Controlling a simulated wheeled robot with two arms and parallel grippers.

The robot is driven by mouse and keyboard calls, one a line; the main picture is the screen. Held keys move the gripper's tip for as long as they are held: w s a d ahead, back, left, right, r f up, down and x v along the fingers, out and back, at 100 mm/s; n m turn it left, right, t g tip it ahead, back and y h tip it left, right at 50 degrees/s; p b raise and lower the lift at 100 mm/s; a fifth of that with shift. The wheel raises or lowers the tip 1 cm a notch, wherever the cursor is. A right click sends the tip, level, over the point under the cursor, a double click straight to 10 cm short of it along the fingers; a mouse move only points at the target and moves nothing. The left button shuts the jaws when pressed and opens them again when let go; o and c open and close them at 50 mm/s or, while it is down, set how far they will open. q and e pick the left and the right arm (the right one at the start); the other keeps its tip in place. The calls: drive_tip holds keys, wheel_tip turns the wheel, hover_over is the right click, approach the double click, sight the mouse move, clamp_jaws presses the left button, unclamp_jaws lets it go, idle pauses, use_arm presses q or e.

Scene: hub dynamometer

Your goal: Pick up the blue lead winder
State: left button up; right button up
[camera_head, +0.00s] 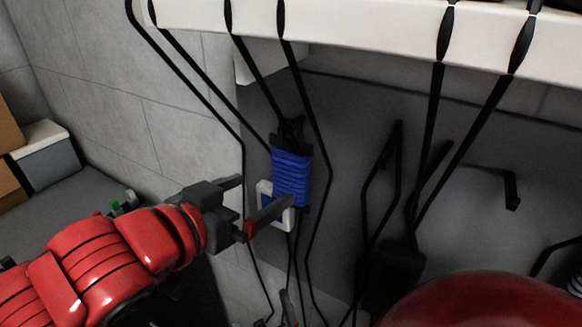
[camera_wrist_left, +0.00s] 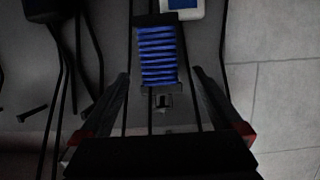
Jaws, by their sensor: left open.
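The blue lead winder (camera_head: 291,176) is a ribbed blue block with black end pieces. It hangs upright among black cables in front of the dark grey wall panel. My left gripper (camera_head: 267,189) reaches in from the left in the head view. Its fingers are open and apart, with the tips close to the winder's lower part. In the left wrist view the winder (camera_wrist_left: 157,55) lies ahead, between the lines of the two open fingers (camera_wrist_left: 160,76). I cannot tell whether either finger touches it. My right gripper is not in view.
A white rail (camera_head: 370,22) with several hanging black cables crosses the top. A white-framed plate with blue (camera_head: 265,190) sits behind the winder. A black hook (camera_head: 512,190) sticks out at right. A grey box (camera_head: 45,150) stands at far left.

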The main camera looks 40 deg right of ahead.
sight(286, 178)
use_arm(q)
drive_tip(key=p+x, duration=0.2)
drive_tip(key=x, duration=0.1)
drive_tip(key=shift+d, duration=0.4)
drive_tip(key=shift+w+d+f, duration=0.2)
drive_tip(key=shift+w+d, duration=0.1)
drive_tip(key=shift+d, duration=0.25)
drive_tip(key=shift+w+d+f, duration=0.15)
drive_tip(key=shift+d+f, duration=0.05)
drive_tip(key=shift+d, duration=0.2)
drive_tip(key=p+x, duration=0.1)
drive_tip(key=x, duration=0.2)
drive_tip(key=shift+d, duration=0.3)
drive_tip(key=shift+w+d+f+p, duration=0.1)
drive_tip(key=shift+d+f+p, duration=0.15)
drive_tip(key=shift+d+p, duration=0.1)
drive_tip(key=c, duration=1.4)
drive_tip(key=shift+o, duration=0.2)
